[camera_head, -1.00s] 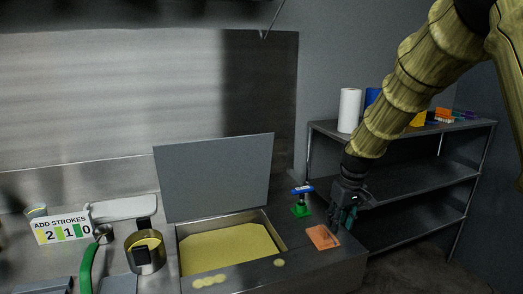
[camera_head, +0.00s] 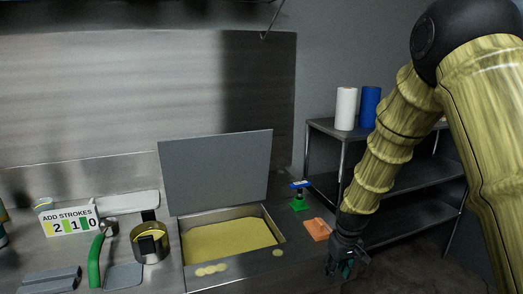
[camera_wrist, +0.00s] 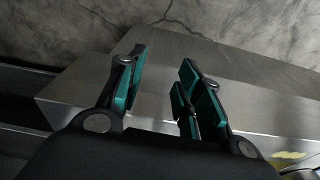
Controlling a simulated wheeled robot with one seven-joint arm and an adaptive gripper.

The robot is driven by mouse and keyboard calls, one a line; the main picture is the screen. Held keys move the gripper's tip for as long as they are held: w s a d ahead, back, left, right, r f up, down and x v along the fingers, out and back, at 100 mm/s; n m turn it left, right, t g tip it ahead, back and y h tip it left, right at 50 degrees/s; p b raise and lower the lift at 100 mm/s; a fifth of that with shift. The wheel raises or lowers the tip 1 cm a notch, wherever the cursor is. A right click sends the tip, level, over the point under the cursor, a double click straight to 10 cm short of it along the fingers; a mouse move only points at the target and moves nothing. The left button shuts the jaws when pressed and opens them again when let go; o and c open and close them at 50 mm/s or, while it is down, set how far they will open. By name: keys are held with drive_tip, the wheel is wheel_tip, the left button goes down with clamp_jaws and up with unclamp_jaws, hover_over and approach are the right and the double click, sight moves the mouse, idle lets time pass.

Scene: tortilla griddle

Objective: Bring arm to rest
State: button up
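My gripper (camera_head: 343,266) hangs at the right end of the steel counter (camera_head: 255,283), below my yellow-sleeved arm. In the wrist view my gripper (camera_wrist: 165,90) has its teal-padded fingers spread apart with nothing between them. Beneath the fingers I see the counter's corner (camera_wrist: 100,85) and the cracked floor (camera_wrist: 250,25). In the head view the gripper is small and dark, and its fingertips are hard to make out there.
An orange block (camera_head: 317,229) and a green-based stand with a blue top (camera_head: 299,196) are left of the gripper. The griddle well (camera_head: 230,240) has its lid up (camera_head: 217,172). A shelf rack (camera_head: 325,127) with paper rolls stands behind. A pot (camera_head: 150,242) is at left.

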drive_tip(key=s+f+m, duration=0.2)
drive_tip(key=s+f, duration=1.6)
drive_tip(key=f, duration=0.3)
drive_tip(key=s+f, duration=0.4)
drive_tip(key=s, duration=0.7)
drive_tip(key=s+f+m+g, duration=0.1)
drive_tip(key=s+f, duration=0.3)
drive_tip(key=s, duration=0.8)
drive_tip(key=shift+s+a, duration=0.15)
drive_tip(key=shift+s, duration=0.15)
